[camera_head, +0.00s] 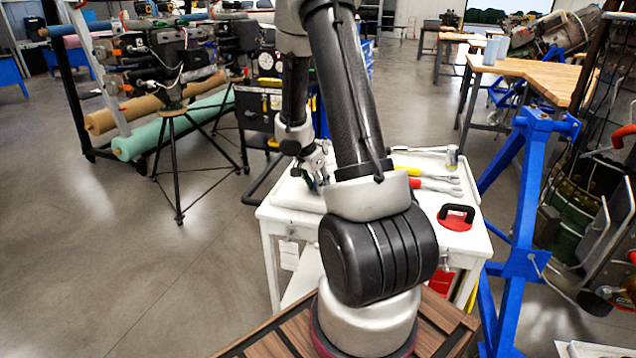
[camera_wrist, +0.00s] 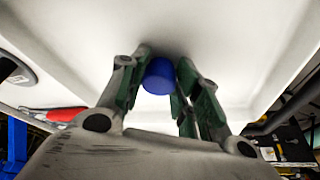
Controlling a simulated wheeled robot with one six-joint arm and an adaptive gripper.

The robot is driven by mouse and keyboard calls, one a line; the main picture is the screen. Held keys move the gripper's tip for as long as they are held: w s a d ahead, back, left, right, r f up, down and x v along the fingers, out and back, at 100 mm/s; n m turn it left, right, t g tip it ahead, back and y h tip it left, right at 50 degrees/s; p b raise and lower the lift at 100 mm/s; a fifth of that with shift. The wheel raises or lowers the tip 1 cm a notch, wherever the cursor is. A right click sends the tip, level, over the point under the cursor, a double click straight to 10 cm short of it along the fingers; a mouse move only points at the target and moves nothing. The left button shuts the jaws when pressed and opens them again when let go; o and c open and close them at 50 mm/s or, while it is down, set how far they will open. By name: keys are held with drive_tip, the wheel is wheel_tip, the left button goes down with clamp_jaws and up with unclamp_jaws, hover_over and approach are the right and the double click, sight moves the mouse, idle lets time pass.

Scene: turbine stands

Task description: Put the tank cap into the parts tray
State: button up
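The blue tank cap (camera_wrist: 158,78) shows in the wrist view between the two fingertips of my gripper (camera_wrist: 160,80). Both green-padded fingers lie against its sides, so the gripper appears shut on it. Behind the cap is the pale, empty floor of what looks like the white parts tray (camera_wrist: 80,55); the gap between cap and floor is hard to judge. In the head view my gripper (camera_head: 317,168) points down over the white tray (camera_head: 294,197) at the left of the white cart top. The cap is mostly hidden there.
On the white cart (camera_head: 465,243) lie a red-and-black suction lifter (camera_head: 456,216), tools with red and yellow handles (camera_head: 432,186) and a hammer (camera_head: 451,157). A blue stand (camera_head: 525,220) is close on the right. Open floor lies left of the cart.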

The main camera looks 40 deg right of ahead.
drive_tip(key=o, duration=0.4)
drive_tip(key=shift+s+f, duration=0.2)
drive_tip(key=shift+f, duration=0.5)
drive_tip(key=shift+c, duration=0.2)
drive_tip(key=shift+a+r, duration=0.1)
drive_tip(key=shift+w+r, duration=0.1)
drive_tip(key=shift+w, duration=0.05)
drive_tip(key=shift+o, duration=0.8)
drive_tip(key=shift+v, duration=3.5)
drive_tip(key=shift+w+r, duration=0.1)
drive_tip(key=shift+w, duration=0.05)
